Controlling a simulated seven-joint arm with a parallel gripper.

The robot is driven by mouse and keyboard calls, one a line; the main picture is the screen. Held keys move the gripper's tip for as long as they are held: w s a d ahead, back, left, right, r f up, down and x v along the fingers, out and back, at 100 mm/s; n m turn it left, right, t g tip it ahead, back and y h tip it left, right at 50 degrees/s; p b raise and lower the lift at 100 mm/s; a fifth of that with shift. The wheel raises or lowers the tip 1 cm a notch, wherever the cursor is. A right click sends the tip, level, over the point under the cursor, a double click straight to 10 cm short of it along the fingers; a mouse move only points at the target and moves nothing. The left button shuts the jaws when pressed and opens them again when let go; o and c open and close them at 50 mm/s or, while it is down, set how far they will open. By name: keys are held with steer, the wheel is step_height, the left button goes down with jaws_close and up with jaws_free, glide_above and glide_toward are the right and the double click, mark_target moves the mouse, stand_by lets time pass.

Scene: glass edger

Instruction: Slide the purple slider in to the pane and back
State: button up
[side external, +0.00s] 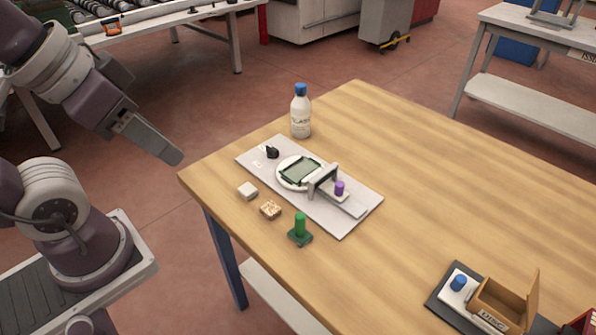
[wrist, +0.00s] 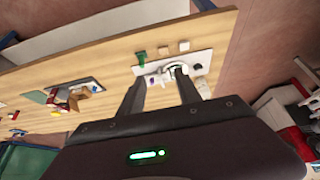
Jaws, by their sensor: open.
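The purple slider (side external: 339,188) is a small upright knob on a rail at the right part of the grey edger plate (side external: 344,228). A grey bracket (side external: 322,180) stands between it and the pane. The dark green glass pane (side external: 299,172) lies on a round white disc (side external: 284,182). My gripper (side external: 172,157) is in the air left of the table, well apart from the edger. In the wrist view my gripper (wrist: 160,85) has its two fingers spread with nothing held, and the edger plate (wrist: 200,62) shows small beyond them.
A white bottle with blue cap (side external: 301,115) stands behind the plate. A white block (side external: 248,190), a speckled block (side external: 270,210) and a green-handled tool (side external: 300,230) lie in front. A wooden box (side external: 500,305) is at the table's near right. The table's middle right is clear.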

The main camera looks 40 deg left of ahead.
steer(key=shift+w, duration=0.1)
steer(key=n+g, duration=0.5)
steer(key=n, duration=0.7)
glide_above(340, 183)
steer(key=s, duration=0.1)
step_height(340, 183, down, 15)
steer(key=shift+n+g, duration=0.3)
steer(key=shift+n, duration=0.5)
steer(key=f, duration=0.7)
steer(key=w+f, duration=0.1)
steer(key=f, duration=0.2)
steer(key=shift+f, duration=0.2)
jaws_close()
